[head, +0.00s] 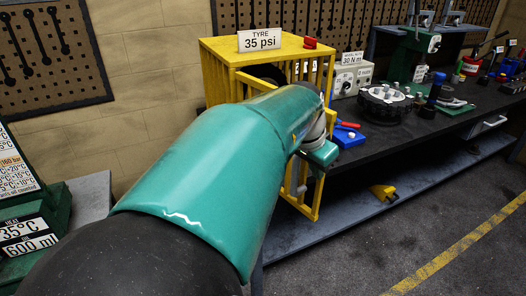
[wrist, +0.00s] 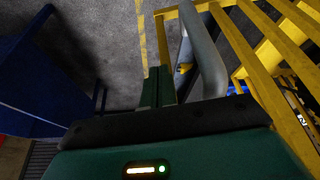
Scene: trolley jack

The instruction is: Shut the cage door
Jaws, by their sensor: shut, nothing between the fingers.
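The yellow cage (head: 262,50) stands on the bench, with a "TYRE 35 psi" sign on top. Its barred yellow door (head: 316,200) is swung out in front of the bench edge, partly hidden behind my teal arm. In the wrist view the yellow bars (wrist: 238,45) run down the right side, with a grey curved handle (wrist: 205,52) in front of them. My gripper (wrist: 159,76) is shut and empty, just left of the handle. Whether it touches the handle I cannot tell. In the head view my arm hides the fingertips and much of the cage front.
The dark bench (head: 400,135) holds a torque box marked 30 N m (head: 350,76), a round black part (head: 385,100) and a blue block (head: 347,137). A yellow item (head: 383,192) lies on the lower shelf. Open floor (head: 400,240) lies in front of the bench.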

